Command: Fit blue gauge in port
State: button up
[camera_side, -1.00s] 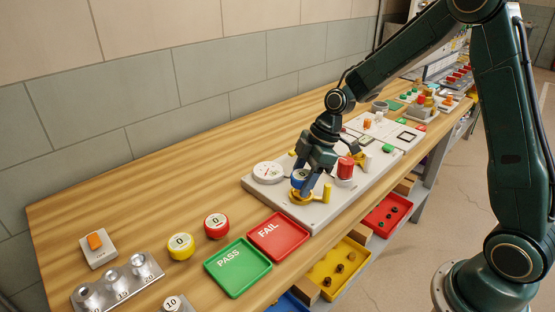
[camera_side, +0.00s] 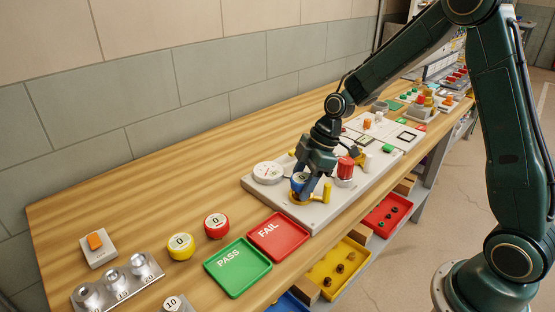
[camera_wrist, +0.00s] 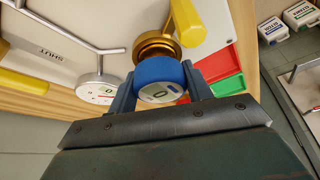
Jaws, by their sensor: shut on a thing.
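The blue gauge (camera_side: 298,181) is between the jaws of my gripper (camera_side: 311,186), over the brass port (camera_side: 303,197) on the grey-white valve panel (camera_side: 325,207). In the wrist view my gripper (camera_wrist: 160,97) has one finger on each side of the blue gauge (camera_wrist: 160,72), whose pale face shows a 0. The brass port (camera_wrist: 157,46) lies directly behind the gauge, in line with it. The gauge's lower end is hidden, so I cannot tell how deep it sits. A yellow handle (camera_wrist: 187,22) stands close beside the port.
A white round dial (camera_side: 268,172) and a red knob (camera_side: 346,167) flank the port on the panel. Green PASS (camera_side: 238,267) and red FAIL (camera_side: 278,237) trays lie to the left. Yellow (camera_side: 180,246) and red (camera_side: 216,226) gauges stand on the table.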

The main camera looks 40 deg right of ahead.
jog(key=shift+f, duration=0.5)
dwell(1.4)
jog(key=o, duration=1.2)
jog(key=shift+r, duration=0.1)
jog(key=shift+r, duration=3.9)
jog(key=shift+r, duration=0.1)
